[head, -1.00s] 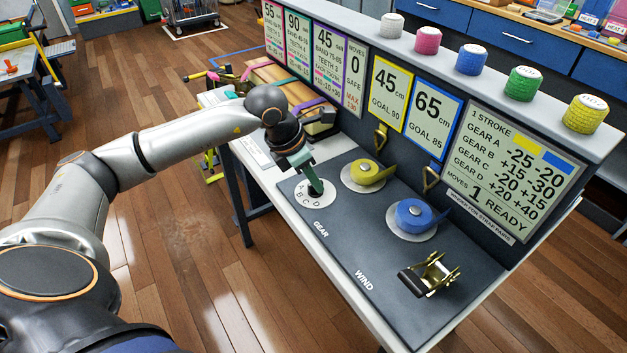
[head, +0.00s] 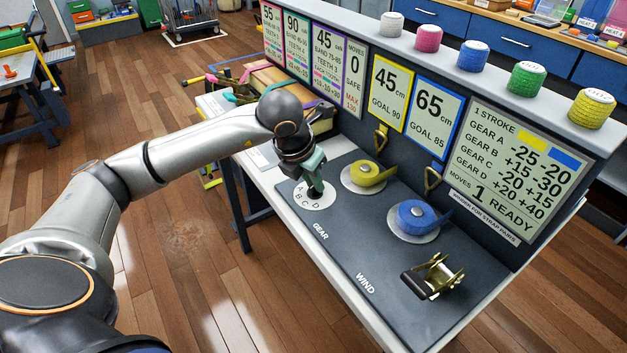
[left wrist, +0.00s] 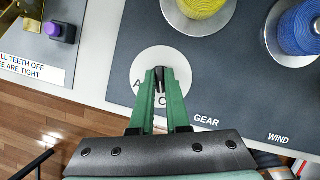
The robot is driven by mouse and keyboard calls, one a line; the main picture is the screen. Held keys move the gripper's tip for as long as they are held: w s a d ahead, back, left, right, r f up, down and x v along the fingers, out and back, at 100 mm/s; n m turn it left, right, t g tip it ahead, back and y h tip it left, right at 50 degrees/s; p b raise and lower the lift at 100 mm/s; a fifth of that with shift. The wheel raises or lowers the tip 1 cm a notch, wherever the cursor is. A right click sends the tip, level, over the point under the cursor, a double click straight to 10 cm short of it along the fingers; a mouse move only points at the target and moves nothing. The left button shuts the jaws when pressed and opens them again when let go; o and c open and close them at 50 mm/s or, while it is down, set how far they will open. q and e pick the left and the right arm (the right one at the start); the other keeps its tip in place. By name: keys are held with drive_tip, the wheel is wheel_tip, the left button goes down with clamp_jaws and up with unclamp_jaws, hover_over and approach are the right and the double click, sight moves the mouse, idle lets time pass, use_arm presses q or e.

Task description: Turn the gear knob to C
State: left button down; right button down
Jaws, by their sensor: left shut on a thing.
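The gear dial (head: 318,206) is a white disc marked A, B, C and D on the dark bench panel. My left gripper (head: 316,188) points down over it with its green fingers. In the left wrist view, the fingers (left wrist: 159,90) are shut on the small black gear knob (left wrist: 159,76) at the disc's centre. The letters A and C show beside the fingers on the disc (left wrist: 143,66); the other letters are hidden there. I cannot tell which letter the knob points to. My right gripper is not in view.
A yellow strap roll (head: 366,174) and a blue strap roll (head: 413,214) sit right of the dial. A brass ratchet (head: 435,278) stands near the WIND label. The upright board (head: 513,170) reads "1 READY". Colored rolls line the top ledge.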

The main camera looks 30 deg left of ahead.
use_arm(q)
drive_tip(key=c, duration=0.9)
unclamp_jaws()
drive_tip(key=shift+r, duration=0.1)
drive_tip(key=v, duration=1.2)
drive_tip(key=shift+r+p, duration=0.2)
drive_tip(key=shift+p, duration=0.1)
